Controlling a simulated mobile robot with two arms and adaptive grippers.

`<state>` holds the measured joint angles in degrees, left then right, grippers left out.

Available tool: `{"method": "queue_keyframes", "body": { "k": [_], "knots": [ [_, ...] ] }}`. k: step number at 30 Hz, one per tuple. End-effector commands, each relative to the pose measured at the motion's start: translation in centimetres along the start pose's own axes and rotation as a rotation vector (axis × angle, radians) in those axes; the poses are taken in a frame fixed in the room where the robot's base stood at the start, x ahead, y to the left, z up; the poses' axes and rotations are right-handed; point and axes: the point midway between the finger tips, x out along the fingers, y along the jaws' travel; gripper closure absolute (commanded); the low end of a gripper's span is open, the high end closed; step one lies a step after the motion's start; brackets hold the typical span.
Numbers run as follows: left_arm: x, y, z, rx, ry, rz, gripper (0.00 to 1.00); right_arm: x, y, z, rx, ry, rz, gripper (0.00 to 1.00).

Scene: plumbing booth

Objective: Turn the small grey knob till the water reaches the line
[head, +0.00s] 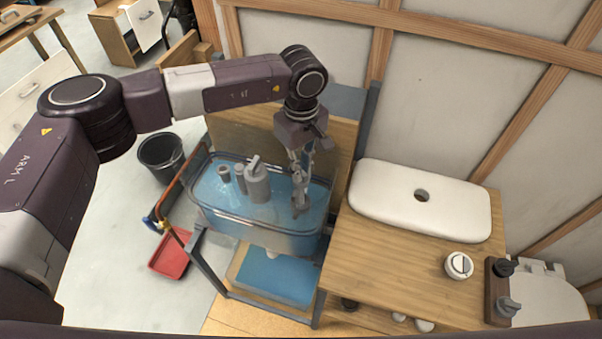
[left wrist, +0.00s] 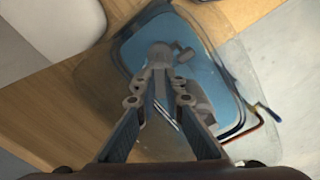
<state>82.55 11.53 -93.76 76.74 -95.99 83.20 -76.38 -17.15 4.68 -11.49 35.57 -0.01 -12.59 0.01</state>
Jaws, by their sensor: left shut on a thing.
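A clear open tank (head: 215,222) with blue water (head: 215,195) in it stands on a dark metal frame. A fat grey cylinder with a lever top (head: 257,183) and smaller grey parts (head: 224,174) stand in it at the middle and left. My left gripper (head: 299,185) reaches down into the tank's right side. In the left wrist view its fingers (left wrist: 160,78) close at a grey fitting (left wrist: 160,55), which has a small side piece (left wrist: 182,53). The fingers hide what they grip, so I cannot make out the small knob clearly. I cannot tell the line from the tank's edges.
A white cistern lid (head: 420,199) with a hole lies on the wooden bench to the right. A white round button (head: 459,265) and a dark block with knobs (head: 503,290) are near it. A red tray (head: 170,256) and black bucket (head: 161,156) are on the left floor.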

Motion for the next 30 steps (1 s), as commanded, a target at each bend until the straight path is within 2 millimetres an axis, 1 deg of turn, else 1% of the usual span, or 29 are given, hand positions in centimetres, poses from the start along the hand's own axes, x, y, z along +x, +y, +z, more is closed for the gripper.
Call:
{"method": "queue_keyframes", "body": {
  "k": [1, 6, 12, 21, 30],
  "knots": [
    [0.9, -0.1, 0.1, -0.037, -0.002, -0.002, 1.0, 1.5, -0.1, 0.1, 0.0, 0.0, -0.001, 0.6],
    [0.9, 0.0, 0.1, -0.183, -0.002, -0.002, 1.0, 3.8, -0.3, 0.3, 0.001, 0.0, -0.002, 0.6],
    [0.8, 0.0, 0.1, -0.34, -0.002, -0.003, 1.0, 5.9, -0.4, 0.5, 0.001, 0.0, -0.004, 0.6],
    [0.6, 0.0, 0.1, -0.502, -0.003, -0.007, 1.0, 7.8, -0.5, 0.7, 0.002, 0.0, -0.004, 0.6],
    [0.4, 0.0, 0.2, -0.561, -0.003, -0.008, 1.0, 8.3, -0.4, 0.8, 0.002, -0.001, -0.003, 0.6]
  ]
}}
